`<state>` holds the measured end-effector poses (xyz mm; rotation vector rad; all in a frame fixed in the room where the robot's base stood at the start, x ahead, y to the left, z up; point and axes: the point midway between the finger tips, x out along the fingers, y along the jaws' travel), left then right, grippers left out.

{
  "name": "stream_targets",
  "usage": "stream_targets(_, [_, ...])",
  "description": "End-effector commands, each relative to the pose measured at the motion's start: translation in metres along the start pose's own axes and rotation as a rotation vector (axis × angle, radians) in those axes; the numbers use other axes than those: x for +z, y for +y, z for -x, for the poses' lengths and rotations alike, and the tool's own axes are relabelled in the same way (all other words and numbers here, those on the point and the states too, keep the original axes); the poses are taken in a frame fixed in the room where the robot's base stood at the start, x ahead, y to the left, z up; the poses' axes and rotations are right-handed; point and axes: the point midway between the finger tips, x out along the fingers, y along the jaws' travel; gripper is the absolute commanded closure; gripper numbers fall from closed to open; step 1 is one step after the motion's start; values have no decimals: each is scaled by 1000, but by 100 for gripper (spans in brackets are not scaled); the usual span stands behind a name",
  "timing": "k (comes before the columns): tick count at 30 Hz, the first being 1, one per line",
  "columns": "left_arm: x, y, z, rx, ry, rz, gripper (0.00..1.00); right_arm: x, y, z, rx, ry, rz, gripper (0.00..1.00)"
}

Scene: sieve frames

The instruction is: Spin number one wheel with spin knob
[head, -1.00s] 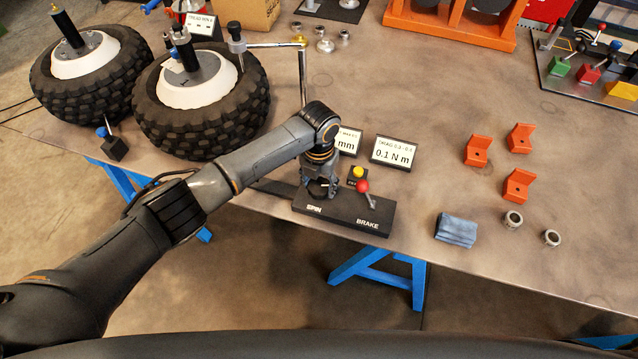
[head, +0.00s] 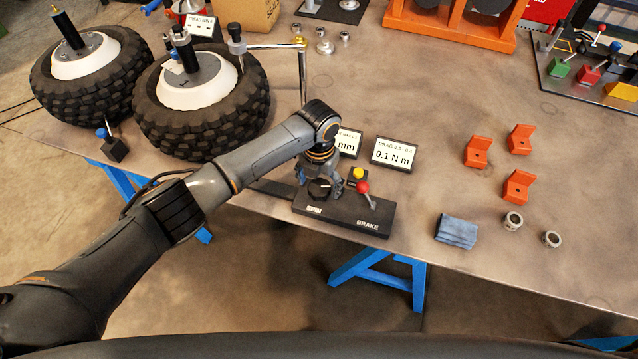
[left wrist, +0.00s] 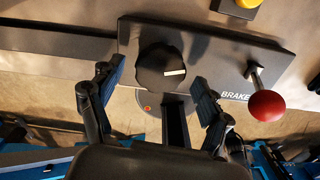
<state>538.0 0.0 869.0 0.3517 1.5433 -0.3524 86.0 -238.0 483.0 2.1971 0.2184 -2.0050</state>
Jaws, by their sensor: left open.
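The black spin knob (head: 320,189) with a white pointer line sits at the left end of a dark control box (head: 372,217) marked SPIN and BRAKE. It also shows in the left wrist view (left wrist: 162,68). My left gripper (left wrist: 157,88) is open, its two fingers apart on either side of the knob's near part, with gaps visible between fingers and knob. In the head view, my left gripper (head: 322,180) is just above and behind the knob. I see no wheel number.
A red-balled brake lever (head: 363,188) and a yellow button (head: 358,173) are close to the right of the knob. Two display cards, one reading 0.1 N m (head: 394,154), stand behind.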

Motion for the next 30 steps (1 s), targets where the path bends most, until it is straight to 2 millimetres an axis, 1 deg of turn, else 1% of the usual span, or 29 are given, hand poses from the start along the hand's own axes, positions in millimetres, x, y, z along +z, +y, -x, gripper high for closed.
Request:
stream_targets(5, [2,1,32,1,-6,-2,22,0,-2,0,-2,1,-1,100])
stream_targets(9, [1,1,64,2,-6,-2,22,0,-2,0,-2,1,-1,100])
stream_targets(12, [1,1,83,1,-5,-1,22,0,-2,0,-3,1,-1,100])
stream_targets(15, [1,0,98,1,-3,-2,22,0,-2,0,-3,1,-1,100])
stream_targets(18, [0,0,108,1,-2,-1,22,0,-3,0,-3,1,-1,100])
stream_targets(21, [0,0,113,1,-1,0,22,-1,-3,0,-3,1,-1,100])
stream_targets(30, [0,0,114,1,0,0,22,-1,-3,0,-3,1,-1,100])
